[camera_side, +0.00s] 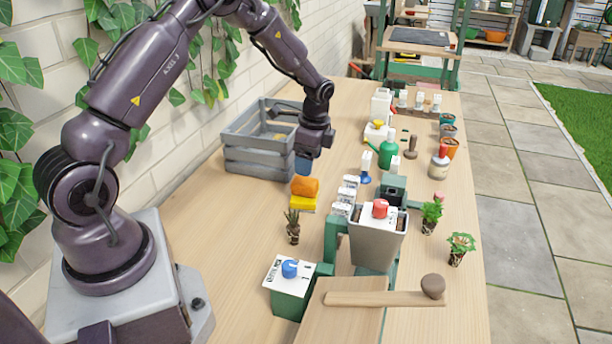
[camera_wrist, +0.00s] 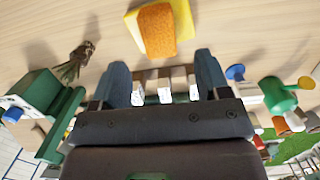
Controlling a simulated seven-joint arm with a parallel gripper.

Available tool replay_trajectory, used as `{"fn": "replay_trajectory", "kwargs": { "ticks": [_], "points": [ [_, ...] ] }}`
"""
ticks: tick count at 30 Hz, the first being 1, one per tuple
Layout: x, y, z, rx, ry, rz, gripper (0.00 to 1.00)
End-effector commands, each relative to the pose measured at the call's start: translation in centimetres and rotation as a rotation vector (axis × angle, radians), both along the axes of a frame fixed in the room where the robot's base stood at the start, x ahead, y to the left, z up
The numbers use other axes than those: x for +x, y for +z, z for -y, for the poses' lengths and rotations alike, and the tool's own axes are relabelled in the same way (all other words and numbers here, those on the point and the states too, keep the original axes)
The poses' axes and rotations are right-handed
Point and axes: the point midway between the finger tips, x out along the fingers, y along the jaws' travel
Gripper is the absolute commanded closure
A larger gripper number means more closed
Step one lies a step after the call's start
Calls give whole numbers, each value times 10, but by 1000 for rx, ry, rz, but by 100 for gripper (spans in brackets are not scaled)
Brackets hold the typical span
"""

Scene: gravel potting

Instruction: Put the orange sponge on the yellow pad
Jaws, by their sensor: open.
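The orange sponge (camera_side: 305,186) lies on top of the yellow pad (camera_side: 303,203) on the wooden table, just in front of the grey crate. In the wrist view, the sponge (camera_wrist: 157,31) covers the middle of the pad (camera_wrist: 184,18), turned slightly against it, with yellow showing on both sides. My gripper (camera_side: 303,165) is above and behind the sponge in the side view. In the wrist view, the two blue fingers of my gripper (camera_wrist: 163,72) are spread wide, with nothing held between them. The sponge lies beyond the fingertips, apart from them.
The grey slatted crate (camera_side: 258,160) stands left of my gripper. Several white labelled blocks (camera_side: 345,195) stand right of the pad. A small plant (camera_side: 293,227) is in front, and a green watering can (camera_side: 387,155) is farther right. Bare table lies left of the plant.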

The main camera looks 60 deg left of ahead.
Motion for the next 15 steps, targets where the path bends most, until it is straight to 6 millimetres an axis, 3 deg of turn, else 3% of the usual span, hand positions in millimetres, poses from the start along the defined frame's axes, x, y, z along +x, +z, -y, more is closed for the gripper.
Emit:
{"fn": "replay_trajectory", "kwargs": {
  "ticks": [3, 11, 15],
  "points": [
    [3, 24, 2, 2, -1, 5, 31],
    [4, 52, 6, 4, 5, 8, 31],
    [-1, 89, 24, 20, 56, 60, 31]
  ]
}}
